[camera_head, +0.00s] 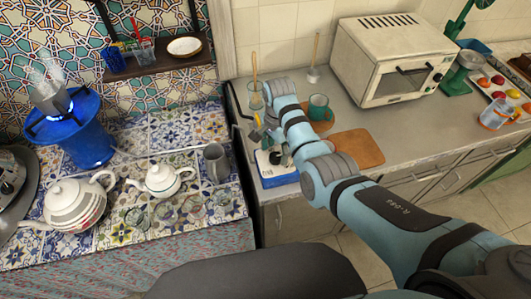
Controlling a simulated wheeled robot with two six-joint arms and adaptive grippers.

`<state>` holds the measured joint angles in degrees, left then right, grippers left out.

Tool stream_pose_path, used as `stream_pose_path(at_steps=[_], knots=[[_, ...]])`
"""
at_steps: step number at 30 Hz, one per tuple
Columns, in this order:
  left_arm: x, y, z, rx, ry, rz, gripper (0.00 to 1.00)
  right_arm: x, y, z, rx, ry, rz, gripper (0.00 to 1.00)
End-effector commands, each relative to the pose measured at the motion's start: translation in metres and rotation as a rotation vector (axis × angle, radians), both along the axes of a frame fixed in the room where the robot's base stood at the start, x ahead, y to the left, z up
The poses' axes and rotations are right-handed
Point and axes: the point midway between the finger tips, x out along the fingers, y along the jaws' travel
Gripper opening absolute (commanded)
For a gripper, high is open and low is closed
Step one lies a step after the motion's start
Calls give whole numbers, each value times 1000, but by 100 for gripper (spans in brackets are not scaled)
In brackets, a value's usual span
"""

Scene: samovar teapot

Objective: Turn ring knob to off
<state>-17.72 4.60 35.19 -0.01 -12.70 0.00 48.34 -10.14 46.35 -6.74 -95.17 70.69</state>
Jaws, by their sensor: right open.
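A blue gas burner (88,143) stands at the back left of the tiled table, with a lit blue flame and a steaming metal pot (50,98) on top. A pale hose (165,153) runs from it to the right. I cannot make out the ring knob clearly at this size. My right arm comes in from the right and reaches over the counter. Its gripper (268,128) is small and partly hidden by the arm, open and apart from the burner. It is above a low blue and white box (277,170) at the counter's left end. My left gripper is not in view.
A white teapot (160,180), a larger patterned teapot (73,205), a grey mug (215,162) and several glasses stand on the tiled table. On the counter are a toaster oven (392,68), a brown board (357,148) and a teal cup (318,106).

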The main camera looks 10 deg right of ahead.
Motion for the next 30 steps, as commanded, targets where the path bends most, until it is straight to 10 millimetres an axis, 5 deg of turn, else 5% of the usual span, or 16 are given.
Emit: stream_pose_path(at_steps=[3,11,21,30], knots=[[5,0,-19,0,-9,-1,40,-1,-4,-24,0,-1,-7,54],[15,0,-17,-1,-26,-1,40,-1,-4,-23,0,-1,-7,54],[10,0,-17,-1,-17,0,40,-1,-3,-23,0,0,-5,5],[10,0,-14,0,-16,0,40,-1,-3,-23,-1,2,26,5]])
